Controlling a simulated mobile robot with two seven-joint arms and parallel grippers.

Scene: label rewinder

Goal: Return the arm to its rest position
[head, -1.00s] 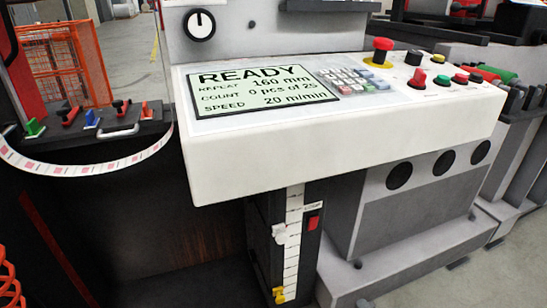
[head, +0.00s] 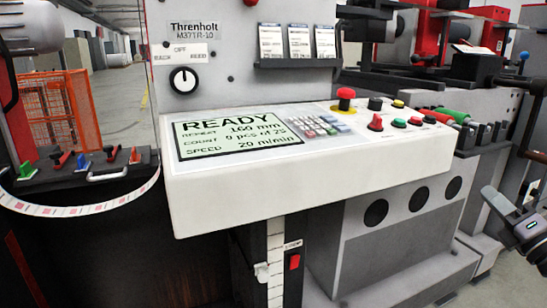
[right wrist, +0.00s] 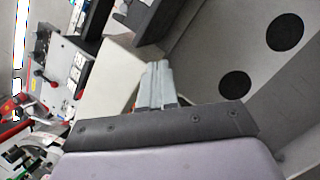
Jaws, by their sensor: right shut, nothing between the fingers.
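My right gripper (head: 490,194) shows at the right edge of the head view, in front of the machine's right side, with part of my right arm behind it. Its grey fingers are together and empty. In the right wrist view the closed fingers (right wrist: 156,84) extend past a dark bracket, with the machine's white and grey surfaces beyond them. My left gripper is in neither view.
The white control console (head: 330,175) juts out with a READY screen (head: 238,135), a keypad and a red emergency button (head: 345,98). A grey cabinet (head: 400,228) with round dark holes stands below. A printed label strip (head: 80,205) hangs at left. Floor shows at right.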

